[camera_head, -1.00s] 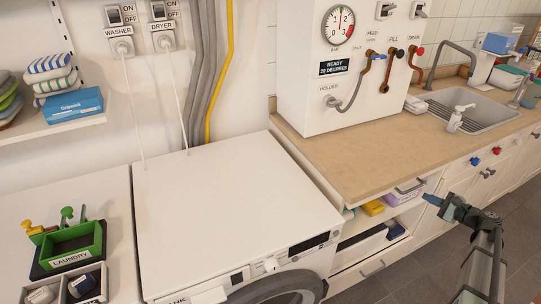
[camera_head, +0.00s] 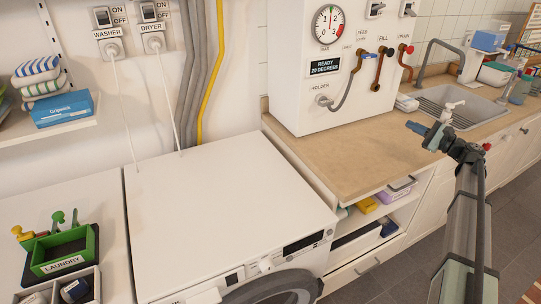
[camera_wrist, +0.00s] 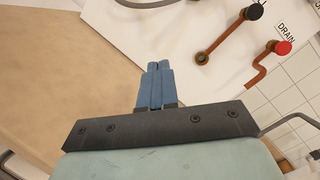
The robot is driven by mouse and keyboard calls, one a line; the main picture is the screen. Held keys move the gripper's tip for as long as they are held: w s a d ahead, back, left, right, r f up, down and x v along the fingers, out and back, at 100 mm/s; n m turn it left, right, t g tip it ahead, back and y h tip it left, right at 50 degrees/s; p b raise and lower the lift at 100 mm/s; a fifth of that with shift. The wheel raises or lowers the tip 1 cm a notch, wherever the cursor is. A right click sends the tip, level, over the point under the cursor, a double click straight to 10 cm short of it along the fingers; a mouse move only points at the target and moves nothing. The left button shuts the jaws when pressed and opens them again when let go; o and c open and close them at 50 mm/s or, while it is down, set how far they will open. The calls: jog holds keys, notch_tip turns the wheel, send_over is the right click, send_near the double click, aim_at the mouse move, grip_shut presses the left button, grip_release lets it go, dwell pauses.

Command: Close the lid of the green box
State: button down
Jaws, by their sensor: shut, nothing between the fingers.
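An open-topped green box (camera_head: 62,252) labelled LAUNDRY sits at the lower left on the white surface left of the washing machine. Its inside is dark, and I cannot make out a lid on it. My gripper (camera_head: 415,127) is at the right, above the front edge of the beige worktop and far from this box. In the wrist view its blue fingers (camera_wrist: 154,86) are pressed together with nothing between them. The green box is not in the wrist view.
The washing machine (camera_head: 225,205) has a clear top. The worktop (camera_head: 365,150) is bare in front of the white panel (camera_head: 300,105) with pipes and valves. A soap pump (camera_head: 450,110) stands by the sink (camera_head: 475,108). A light tray (camera_head: 62,288) with dark items sits before the green box.

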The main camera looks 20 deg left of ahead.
jog(key=s+a+f+n+g, duration=0.2)
jog(key=s+a+n+g, duration=0.15)
jog(key=a, duration=1.25)
jog(key=s+a+f+n+g, duration=0.1)
jog(key=s+a+n+g, duration=0.3)
jog(key=a, duration=1.2)
jog(key=s+a+f+n+g, duration=0.25)
jog(key=a+n+g, duration=0.3)
jog(key=a, duration=1.15)
jog(key=n+g+h, duration=0.9)
jog(key=n+g, duration=0.2)
jog(key=n, duration=0.3)
send_near(77, 211)
jog(key=w+a+r, duration=0.1)
jog(key=w+r, duration=0.2)
jog(key=w, duration=0.1)
jog(key=shift+n, duration=0.3)
jog(key=x, duration=0.9)
jog(key=shift+s+a+r, duration=0.25)
jog(key=shift+r, duration=0.05)
jog(key=s, duration=0.3)
jog(key=shift+d+f, duration=0.25)
jog(key=shift+d, duration=0.05)
jog(key=shift+s+d+f, duration=0.1)
jog(key=shift+s+d, duration=0.05)
jog(key=shift+s, duration=0.5)
